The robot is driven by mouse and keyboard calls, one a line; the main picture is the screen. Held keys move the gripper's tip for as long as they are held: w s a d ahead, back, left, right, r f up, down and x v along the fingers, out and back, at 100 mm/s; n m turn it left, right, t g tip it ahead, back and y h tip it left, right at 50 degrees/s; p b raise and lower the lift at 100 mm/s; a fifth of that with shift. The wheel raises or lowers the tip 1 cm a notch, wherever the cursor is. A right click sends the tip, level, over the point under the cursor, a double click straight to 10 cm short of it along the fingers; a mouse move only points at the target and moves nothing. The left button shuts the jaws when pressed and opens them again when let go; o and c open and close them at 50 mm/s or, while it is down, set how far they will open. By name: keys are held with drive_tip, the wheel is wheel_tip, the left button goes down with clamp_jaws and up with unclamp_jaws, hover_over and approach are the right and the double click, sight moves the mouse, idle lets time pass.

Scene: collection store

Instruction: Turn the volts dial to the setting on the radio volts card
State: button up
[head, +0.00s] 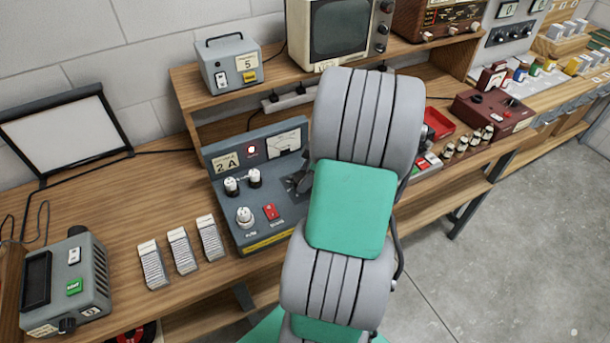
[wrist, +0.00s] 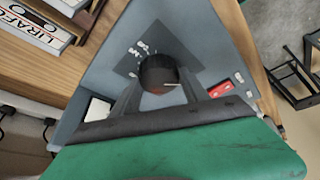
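The volts dial (wrist: 158,72) is a round black knob with a pale pointer line, on a dark scale plate on a grey panel. In the wrist view, its pointer line lies toward the lower right; the scale marks are too small to read. My gripper (wrist: 160,84) has one dark finger on each side of the dial, very close to it; I cannot tell whether they touch it. In the head view, the power supply (head: 234,200) stands on the bench, with its dial (head: 298,185) partly behind my arm, which hides my gripper. I cannot make out the radio volts card.
A grey box (head: 229,63), a television (head: 338,28) and a brown radio (head: 436,18) stand on the shelf above.

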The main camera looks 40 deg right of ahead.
drive_tip(key=c, duration=0.8)
